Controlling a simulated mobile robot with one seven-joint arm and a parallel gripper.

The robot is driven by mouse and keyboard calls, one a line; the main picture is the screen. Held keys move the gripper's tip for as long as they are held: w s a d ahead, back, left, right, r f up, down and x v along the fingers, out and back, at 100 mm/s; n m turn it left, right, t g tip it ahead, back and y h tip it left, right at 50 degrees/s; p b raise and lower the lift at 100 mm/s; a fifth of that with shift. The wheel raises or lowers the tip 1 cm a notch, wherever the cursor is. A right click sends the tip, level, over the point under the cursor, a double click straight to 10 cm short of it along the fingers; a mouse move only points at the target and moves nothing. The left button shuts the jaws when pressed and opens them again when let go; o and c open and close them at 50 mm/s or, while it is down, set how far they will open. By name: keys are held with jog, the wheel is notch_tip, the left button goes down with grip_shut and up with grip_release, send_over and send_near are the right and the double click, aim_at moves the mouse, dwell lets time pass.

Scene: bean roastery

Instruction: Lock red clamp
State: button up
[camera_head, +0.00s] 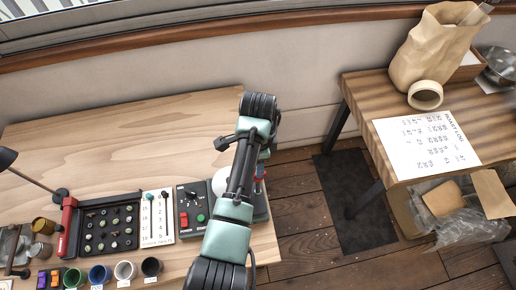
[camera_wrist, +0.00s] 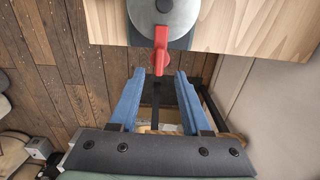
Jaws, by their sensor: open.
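The red clamp (camera_wrist: 161,48) is a lever on a round grey metal disc (camera_wrist: 180,18) at the table's edge in the wrist view. Its handle points down in the picture, toward my gripper. My gripper (camera_wrist: 156,80) is open, with its two blue fingers on either side of the handle's lower end, level with or just short of it. In the head view, a small red part (camera_head: 260,172), which looks like the clamp, shows beside my arm. My arm hides most of that spot and the gripper there.
The wooden workbench (camera_head: 110,140) has a clear back half. A second table (camera_head: 365,95) with a paper sheet (camera_head: 425,143) is at right, across a floor gap.

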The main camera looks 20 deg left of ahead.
notch_tip(320, 180, up, 8)
jog(key=b, duration=0.1)
dwell(0.6)
jog(key=w+d+r+n+t+b, duration=0.2)
jog(key=w+d+r+t, duration=0.2)
jog(key=w+r+t, duration=0.45)
jog(key=w+d+r+n+t, duration=0.2)
jog(key=r+t, duration=0.1)
jog(key=r, duration=0.7)
jog(key=w+d+r+n+t, duration=0.1)
jog(key=w+d+r+t, duration=0.2)
jog(key=r, duration=0.6)
jog(key=s+d+r+n+t+b, duration=0.1)
jog(key=s+d+r+n+t, duration=0.1)
jog(key=s+r+t, duration=0.4)
jog(key=s+d+r+n+t+b, duration=0.1)
jog(key=s+d+r+n+t, duration=0.2)
jog(key=s+r+t, duration=0.4)
jog(key=s+r+n, duration=0.1)
jog(key=s+r, duration=0.5)
jog(key=r, duration=0.8)
jog(key=shift+s, duration=0.2)
